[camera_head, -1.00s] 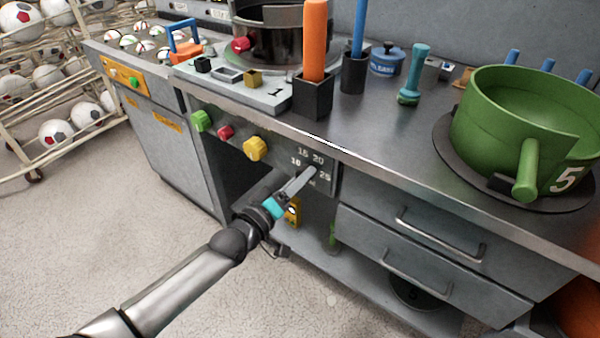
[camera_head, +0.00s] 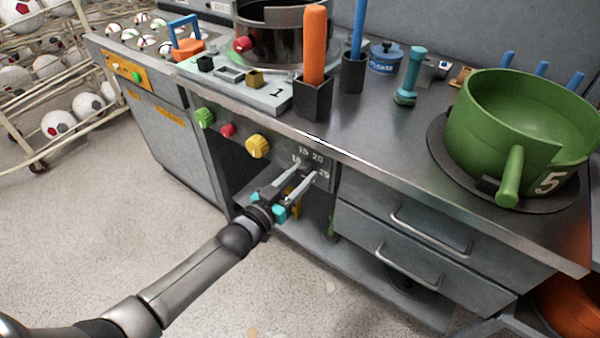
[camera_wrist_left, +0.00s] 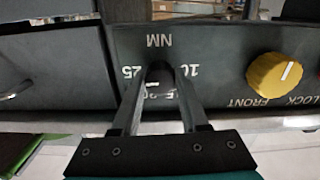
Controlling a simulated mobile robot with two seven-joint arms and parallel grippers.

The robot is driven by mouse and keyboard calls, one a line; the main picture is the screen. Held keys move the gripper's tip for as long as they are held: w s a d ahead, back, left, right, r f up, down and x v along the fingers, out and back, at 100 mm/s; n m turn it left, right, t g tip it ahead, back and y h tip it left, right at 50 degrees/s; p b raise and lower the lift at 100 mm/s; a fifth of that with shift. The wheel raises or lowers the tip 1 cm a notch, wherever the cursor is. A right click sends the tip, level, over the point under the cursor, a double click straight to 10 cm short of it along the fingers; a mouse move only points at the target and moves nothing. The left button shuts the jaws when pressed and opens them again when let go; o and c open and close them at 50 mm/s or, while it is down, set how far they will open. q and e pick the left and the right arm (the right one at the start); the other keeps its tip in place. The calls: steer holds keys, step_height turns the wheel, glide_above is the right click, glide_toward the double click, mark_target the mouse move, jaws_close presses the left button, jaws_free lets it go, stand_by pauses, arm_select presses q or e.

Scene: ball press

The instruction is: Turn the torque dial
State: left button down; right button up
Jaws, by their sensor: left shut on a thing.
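The torque dial is a small dark knob (camera_wrist_left: 158,75) on a dark panel (camera_head: 325,180) marked 10, 15, 20 and 25, with NM beside it. The left wrist view shows this panel upside down. My left gripper (camera_head: 305,172) is at the panel. Its two fingers are shut on the dial, one on each side, as the left wrist view (camera_wrist_left: 160,72) shows. A short white mark shows between the fingers near the 20 and 15. The fingers hide much of the dial in the head view. My right gripper is not in view.
A yellow knob (camera_head: 258,146), a red knob (camera_head: 227,130) and a green knob (camera_head: 204,117) sit left of the dial. Drawers with handles (camera_head: 430,230) are to the right. The worktop above carries a green pot (camera_head: 520,120). The floor in front is clear.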

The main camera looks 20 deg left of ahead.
arm_select(q)
steer(key=shift+m, duration=0.4)
steer(key=shift+c, duration=2.1)
jaws_free()
